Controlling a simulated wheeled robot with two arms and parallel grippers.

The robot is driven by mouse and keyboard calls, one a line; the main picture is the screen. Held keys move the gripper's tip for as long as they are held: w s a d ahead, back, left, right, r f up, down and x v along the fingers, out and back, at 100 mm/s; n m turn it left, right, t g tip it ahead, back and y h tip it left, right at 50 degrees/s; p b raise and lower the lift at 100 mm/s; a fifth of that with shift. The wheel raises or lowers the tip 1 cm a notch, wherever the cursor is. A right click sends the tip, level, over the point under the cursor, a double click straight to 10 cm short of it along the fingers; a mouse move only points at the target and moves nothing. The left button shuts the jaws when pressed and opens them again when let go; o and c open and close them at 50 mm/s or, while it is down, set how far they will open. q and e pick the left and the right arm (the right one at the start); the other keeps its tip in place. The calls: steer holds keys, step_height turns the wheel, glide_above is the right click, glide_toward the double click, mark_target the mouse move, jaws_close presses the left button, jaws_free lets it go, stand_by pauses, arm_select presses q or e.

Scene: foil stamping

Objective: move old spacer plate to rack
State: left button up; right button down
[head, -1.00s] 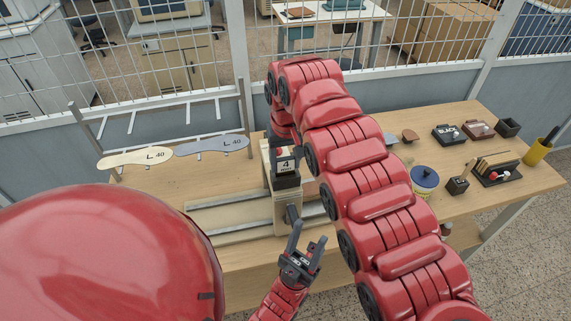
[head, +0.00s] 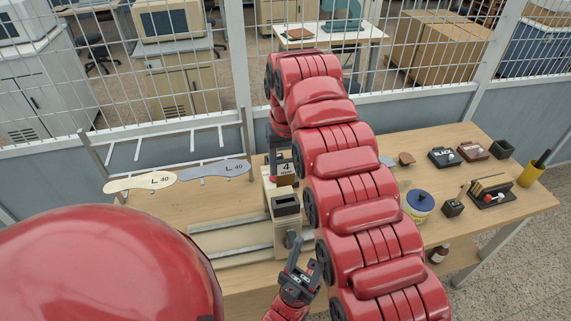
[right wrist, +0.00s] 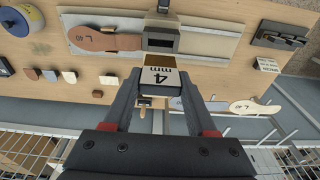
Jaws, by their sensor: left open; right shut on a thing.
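The spacer plate, a block marked "4 mm" (head: 286,168), is held by my right gripper (right wrist: 157,90) just above the stamping press (head: 286,207). In the right wrist view the block (right wrist: 160,77) sits between the two fingers. The press's dark slotted top (right wrist: 160,40) shows below it, apart from the block. My left gripper (head: 305,268) is open and empty, low in front of the press.
A wire stand (head: 160,145) at the left holds a cream insole (head: 138,183) and a grey insole (head: 214,169). A blue-lidded jar (head: 418,203), a small black block (head: 452,208), stamp blocks (head: 443,157) and a yellow cup (head: 531,173) stand at the right. My right arm hides the table's middle.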

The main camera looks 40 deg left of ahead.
steer(key=shift+r, duration=0.15)
steer(key=shift+r, duration=2.35)
steer(key=shift+a, duration=0.1)
